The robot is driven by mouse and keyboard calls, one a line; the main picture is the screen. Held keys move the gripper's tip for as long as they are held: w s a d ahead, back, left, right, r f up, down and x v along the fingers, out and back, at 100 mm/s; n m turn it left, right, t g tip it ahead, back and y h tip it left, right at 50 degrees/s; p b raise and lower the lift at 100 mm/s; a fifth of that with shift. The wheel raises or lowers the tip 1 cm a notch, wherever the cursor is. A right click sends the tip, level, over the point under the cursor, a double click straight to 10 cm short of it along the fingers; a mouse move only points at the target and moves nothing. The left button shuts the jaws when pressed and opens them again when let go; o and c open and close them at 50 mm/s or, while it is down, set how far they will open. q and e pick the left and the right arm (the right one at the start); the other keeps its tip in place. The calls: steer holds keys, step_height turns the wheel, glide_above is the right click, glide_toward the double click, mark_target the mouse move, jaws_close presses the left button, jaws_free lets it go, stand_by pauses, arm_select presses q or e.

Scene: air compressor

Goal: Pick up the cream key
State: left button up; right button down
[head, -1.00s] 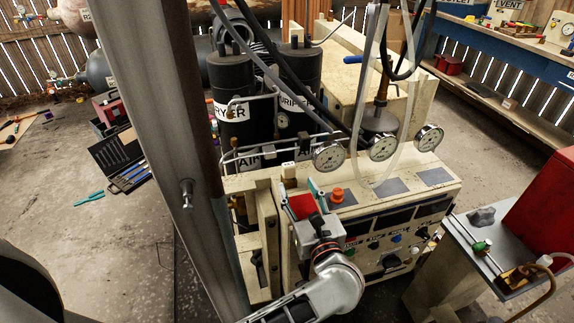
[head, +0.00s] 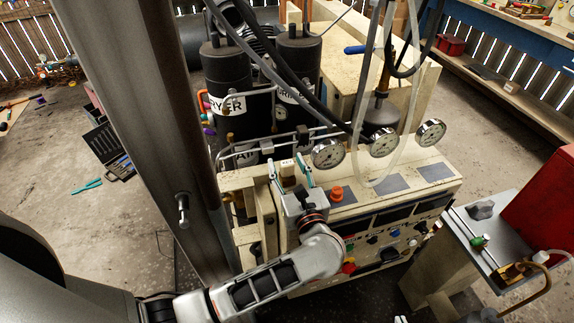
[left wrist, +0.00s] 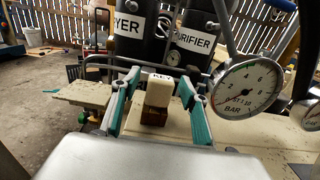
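The cream key (head: 287,174) is a small pale block that stands upright on the left part of the cream machine's top. In the left wrist view the key (left wrist: 158,90) bears the label KEY and has a brown lower part. My left gripper (head: 290,175) is open, with its teal-padded fingers on either side of the key. In the left wrist view a gap shows between the key and each finger of the left gripper (left wrist: 158,105). I cannot make out my right gripper in either view.
An orange-red knob (head: 337,194) stands just right of the left gripper. Pressure gauges (head: 328,153) line the machine top, with a pipe rail (head: 250,148) and black cylinders (head: 228,85) behind. A grey post (head: 150,130) rises at left.

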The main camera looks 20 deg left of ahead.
arm_select(q)
steer(key=c, duration=1.1)
steer(key=shift+c, duration=0.2)
